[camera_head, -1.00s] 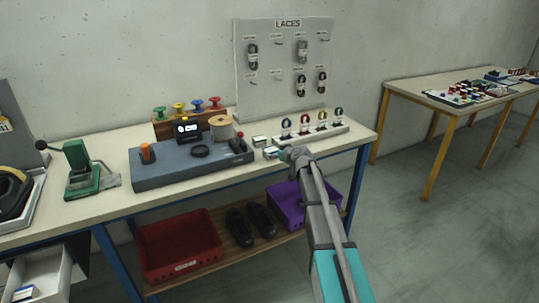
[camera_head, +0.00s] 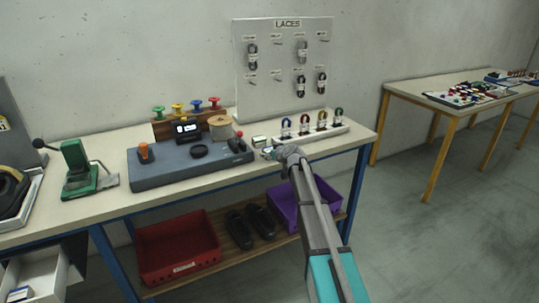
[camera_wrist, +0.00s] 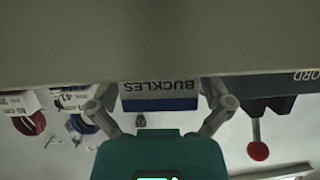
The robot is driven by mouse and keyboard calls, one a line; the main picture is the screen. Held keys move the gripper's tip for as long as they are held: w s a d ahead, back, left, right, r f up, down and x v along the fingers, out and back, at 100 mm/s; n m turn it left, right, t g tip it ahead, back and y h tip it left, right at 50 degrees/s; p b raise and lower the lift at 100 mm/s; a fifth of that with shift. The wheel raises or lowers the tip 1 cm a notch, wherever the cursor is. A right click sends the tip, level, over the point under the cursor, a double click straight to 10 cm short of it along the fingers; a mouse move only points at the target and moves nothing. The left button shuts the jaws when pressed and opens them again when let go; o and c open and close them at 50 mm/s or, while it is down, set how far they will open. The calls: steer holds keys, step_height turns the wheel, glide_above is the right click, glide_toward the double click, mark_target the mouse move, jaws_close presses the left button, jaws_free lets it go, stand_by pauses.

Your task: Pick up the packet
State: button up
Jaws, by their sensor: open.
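A small white and blue packet marked BUCKLES (camera_wrist: 160,96) shows upside down in the wrist view, between my two fingers. My gripper (camera_wrist: 160,104) is open, with one finger on each side of the packet; I cannot tell whether either touches it. In the head view, my gripper (camera_head: 269,154) is low at the bench's front edge, right of the grey-blue machine base, and largely covers this packet.
The grey-blue base (camera_head: 165,173) with a red-knobbed lever is close on the left. A white rack of coloured lace loops (camera_head: 312,132) is close on the right. The LACES board (camera_head: 283,65) stands behind. A purple crate (camera_head: 285,207) is on the shelf below.

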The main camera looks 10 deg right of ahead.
steer(key=c, duration=1)
steer(key=shift+r, duration=0.1)
step_height(320, 180, up, 3)
steer(key=p, duration=0.3)
steer(key=s+r+p, duration=0.3)
steer(key=s, duration=0.1)
steer(key=s+d+r+p, duration=0.1)
steer(key=s+r+p, duration=0.2)
steer(key=s, duration=0.2)
steer(key=s+r+p, duration=0.3)
steer(key=s+p, duration=0.1)
steer(key=s, duration=0.1)
steer(key=shift+d+r, duration=0.2)
steer(key=shift+r, duration=0.2)
steer(key=shift+w+r+p, duration=0.1)
steer(key=shift+r+p, duration=1.65)
steer(key=shift+p, duration=0.05)
